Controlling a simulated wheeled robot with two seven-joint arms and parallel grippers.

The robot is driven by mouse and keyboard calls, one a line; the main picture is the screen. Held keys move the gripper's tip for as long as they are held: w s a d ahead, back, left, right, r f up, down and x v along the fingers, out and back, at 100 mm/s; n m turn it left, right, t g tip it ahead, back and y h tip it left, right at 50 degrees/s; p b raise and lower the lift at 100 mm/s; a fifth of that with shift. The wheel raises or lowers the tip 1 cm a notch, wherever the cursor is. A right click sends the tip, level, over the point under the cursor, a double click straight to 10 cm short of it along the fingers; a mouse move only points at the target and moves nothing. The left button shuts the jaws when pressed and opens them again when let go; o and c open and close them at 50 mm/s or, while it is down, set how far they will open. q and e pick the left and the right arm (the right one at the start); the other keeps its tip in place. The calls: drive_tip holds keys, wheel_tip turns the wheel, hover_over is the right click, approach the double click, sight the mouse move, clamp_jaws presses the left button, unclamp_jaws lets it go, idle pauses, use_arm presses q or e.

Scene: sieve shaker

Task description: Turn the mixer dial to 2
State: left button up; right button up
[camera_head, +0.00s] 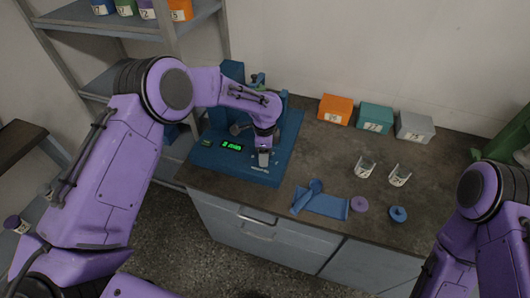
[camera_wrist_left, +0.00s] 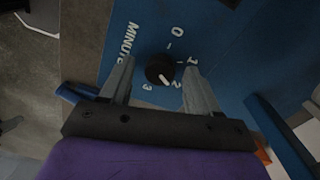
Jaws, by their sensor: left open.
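The mixer is a blue machine with a flat blue base (camera_head: 287,138) on the dark counter. Its dial (camera_wrist_left: 160,69) is a black round knob with a white pointer mark, beside the word MINUTE and the numbers 0 to 3. The pointer faces the lower right of the wrist view, toward the 2. My left gripper (camera_head: 263,158) is over the front right of the base and hides the dial in the head view. In the wrist view its two grey fingers (camera_wrist_left: 158,70) are apart, one on each side of the dial; contact cannot be told. My right gripper is out of view.
A green display (camera_head: 232,146) glows on the base, its digit hard to read. Orange (camera_head: 335,109), teal (camera_head: 375,117) and grey (camera_head: 414,126) boxes stand along the wall.

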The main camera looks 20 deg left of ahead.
use_arm(q)
wheel_tip(320, 180, up, 10)
drive_tip(key=b, duration=0.2)
drive_tip(key=shift+r, duration=0.15)
drive_tip(key=shift+d, duration=0.1)
